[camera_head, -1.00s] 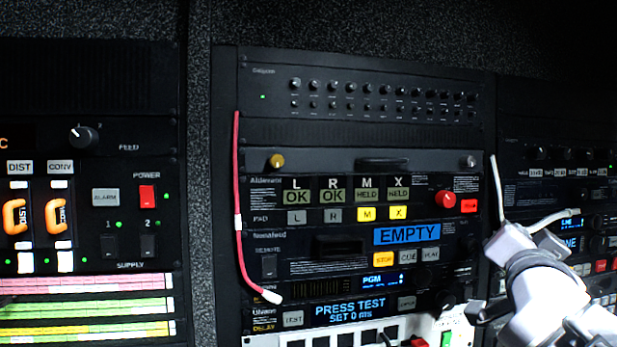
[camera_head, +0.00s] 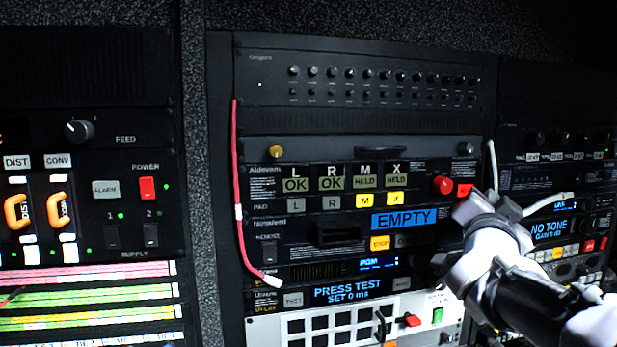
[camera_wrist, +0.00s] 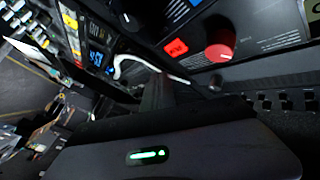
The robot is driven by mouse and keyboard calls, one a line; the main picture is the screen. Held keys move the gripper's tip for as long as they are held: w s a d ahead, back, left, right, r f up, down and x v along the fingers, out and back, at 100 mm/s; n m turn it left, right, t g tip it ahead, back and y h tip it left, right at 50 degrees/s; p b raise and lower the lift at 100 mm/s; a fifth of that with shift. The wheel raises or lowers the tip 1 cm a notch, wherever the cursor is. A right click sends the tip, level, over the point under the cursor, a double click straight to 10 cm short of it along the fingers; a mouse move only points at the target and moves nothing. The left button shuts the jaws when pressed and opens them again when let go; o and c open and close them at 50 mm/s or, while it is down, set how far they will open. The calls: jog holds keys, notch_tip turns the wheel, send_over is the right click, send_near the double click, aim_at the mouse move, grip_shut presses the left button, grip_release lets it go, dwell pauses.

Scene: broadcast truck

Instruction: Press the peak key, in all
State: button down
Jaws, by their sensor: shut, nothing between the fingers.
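A small lit red key (camera_head: 464,190) sits right of a red knob (camera_head: 442,185) on the panel with the L, R, M and X displays. I cannot read its lettering, so I cannot tell whether it is the peak key. My arm partly covers it in the head view. The wrist view shows the red key (camera_wrist: 175,48) and red knob (camera_wrist: 220,52) above my gripper (camera_wrist: 160,82). My gripper is shut and empty, with its dark fingers apart from the key. In the head view its dark fingers are hard to make out against the rack.
Yellow M and X keys (camera_head: 382,201) and a blue EMPTY display (camera_head: 404,219) lie left of my arm. A pale cable (camera_head: 548,204) runs close by on the right. A red cable (camera_head: 238,190) hangs at the rack's left side.

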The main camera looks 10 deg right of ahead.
jog(key=shift+w+a, duration=0.15)
jog(key=shift+w, duration=0.55)
jog(key=shift+w+a, duration=0.1)
jog(key=shift+w, duration=0.55)
jog(key=shift+w, duration=0.15)
dwell(0.9)
jog(key=shift+w, duration=0.3)
jog(key=shift+w+a, duration=0.1)
jog(key=shift+w, duration=0.15)
dwell(0.6)
jog(key=shift+s, duration=0.15)
jog(key=shift+s+b, duration=0.35)
jog(key=shift+s, duration=0.25)
jog(key=shift+s+d+b, duration=0.25)
jog(key=shift+s+b, duration=0.35)
jog(key=shift+s, duration=0.65)
jog(key=shift+s+d+b, duration=0.2)
jog(key=shift+s+b, duration=0.35)
jog(key=shift+s, duration=0.65)
